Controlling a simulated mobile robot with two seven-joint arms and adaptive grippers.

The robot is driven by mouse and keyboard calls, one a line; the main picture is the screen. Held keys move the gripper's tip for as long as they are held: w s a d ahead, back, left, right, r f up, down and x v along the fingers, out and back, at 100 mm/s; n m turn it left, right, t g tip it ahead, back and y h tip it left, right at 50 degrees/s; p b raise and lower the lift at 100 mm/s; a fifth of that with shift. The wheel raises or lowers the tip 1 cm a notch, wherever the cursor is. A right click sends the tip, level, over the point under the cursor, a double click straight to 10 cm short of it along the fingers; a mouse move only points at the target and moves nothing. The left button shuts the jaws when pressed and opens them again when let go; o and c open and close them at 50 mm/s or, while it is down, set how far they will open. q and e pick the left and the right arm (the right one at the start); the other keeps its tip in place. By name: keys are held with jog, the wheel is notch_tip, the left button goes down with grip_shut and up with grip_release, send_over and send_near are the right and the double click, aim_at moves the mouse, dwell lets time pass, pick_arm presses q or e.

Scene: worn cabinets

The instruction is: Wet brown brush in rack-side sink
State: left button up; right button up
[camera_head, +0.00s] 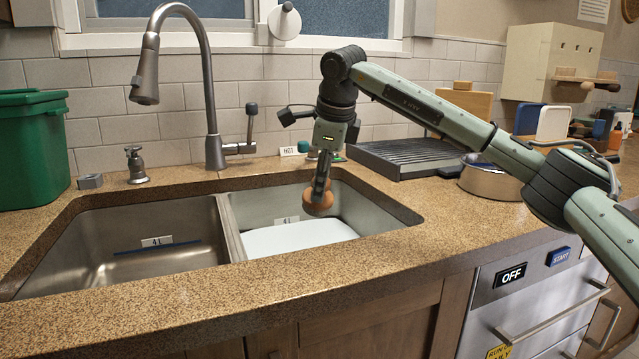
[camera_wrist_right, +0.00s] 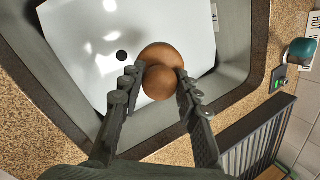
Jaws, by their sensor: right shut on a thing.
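The brown brush (camera_head: 318,204) shows as a rounded, two-lobed brown knob. My right gripper (camera_head: 321,183) points down and is shut on it, over the right-hand sink basin (camera_head: 377,215), the one beside the ribbed rack. The wrist view shows the brush (camera_wrist_right: 161,55) between both fingers (camera_wrist_right: 157,78). A glossy white surface (camera_head: 300,238) covers much of the basin floor; it has bright reflections and a dark round spot in the wrist view. The brush appears above it; I cannot tell the exact gap. My left gripper is out of view.
The ribbed dark rack (camera_head: 405,157) and a metal pot (camera_head: 488,180) stand right of the sink. The tall faucet (camera_head: 212,100) rises behind the divider. The left basin (camera_head: 140,245) holds no loose object that I see. A green bin (camera_head: 30,150) stands at far left.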

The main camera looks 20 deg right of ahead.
jog(key=shift+b+x, duration=0.75)
jog(key=shift+x, duration=3.9)
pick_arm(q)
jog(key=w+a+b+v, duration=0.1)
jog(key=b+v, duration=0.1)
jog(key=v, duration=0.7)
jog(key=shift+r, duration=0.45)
pick_arm(e)
jog(key=shift+x, duration=4.1)
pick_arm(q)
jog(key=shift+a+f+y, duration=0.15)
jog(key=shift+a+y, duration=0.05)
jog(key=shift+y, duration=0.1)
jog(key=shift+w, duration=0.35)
